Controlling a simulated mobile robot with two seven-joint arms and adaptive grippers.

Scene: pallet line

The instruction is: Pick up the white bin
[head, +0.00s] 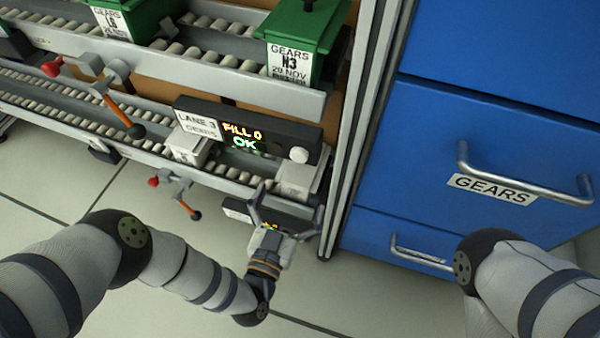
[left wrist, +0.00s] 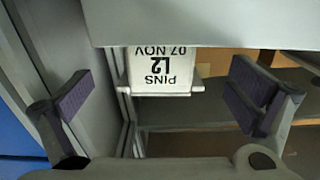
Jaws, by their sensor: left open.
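A white bin (head: 297,176) sits at the right end of the lower roller lane in the head view, partly hidden by the rail. Another pale bin (head: 188,146) stands further left on that lane. My left gripper (head: 287,208) is open and empty, just in front of and below the right-hand bin. In the left wrist view a white bin (left wrist: 160,82) with an upside-down label, PINS L2 07 NOV, shows between the spread fingers of the left gripper (left wrist: 165,98), apart from them. Its upper part in that view is hidden by a grey panel. My right gripper is out of view.
A lane display (head: 243,135) reading FILL 0 OK is mounted above the lower lane. Green bins (head: 298,40) stand on the upper lane. A rack post (head: 352,140) and blue drawers (head: 490,120) with metal handles are close on the right. Red-and-orange levers (head: 178,190) stick out at left.

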